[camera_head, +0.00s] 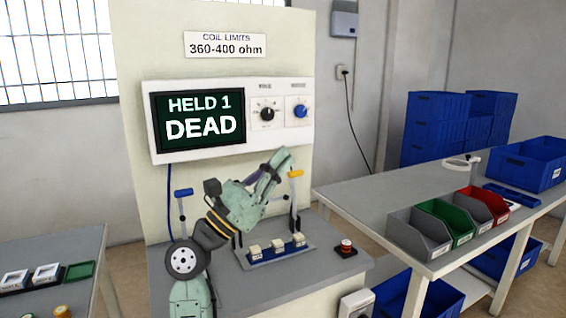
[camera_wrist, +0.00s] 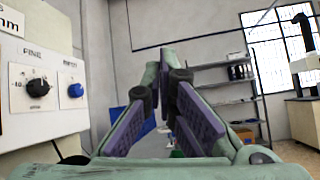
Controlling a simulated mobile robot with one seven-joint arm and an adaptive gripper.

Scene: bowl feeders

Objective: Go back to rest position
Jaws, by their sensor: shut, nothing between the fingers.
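My arm rises in front of the test station, with pale green links and a dark joint. My gripper (camera_head: 284,155) is raised in front of the station's upright panel, just below the right part of its display unit. In the wrist view my gripper (camera_wrist: 166,62) shows two green fingers with purple pads, which converge at the tips with nothing between them. The display screen (camera_head: 200,118) reads "HELD 1 DEAD". A fixture with several pale blocks (camera_head: 277,247) sits on the bench below my gripper.
A red button (camera_head: 346,246) is on the bench's right. Grey, green and red bins (camera_head: 420,240) stand on the right table. The left table (camera_head: 40,255) holds small trays.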

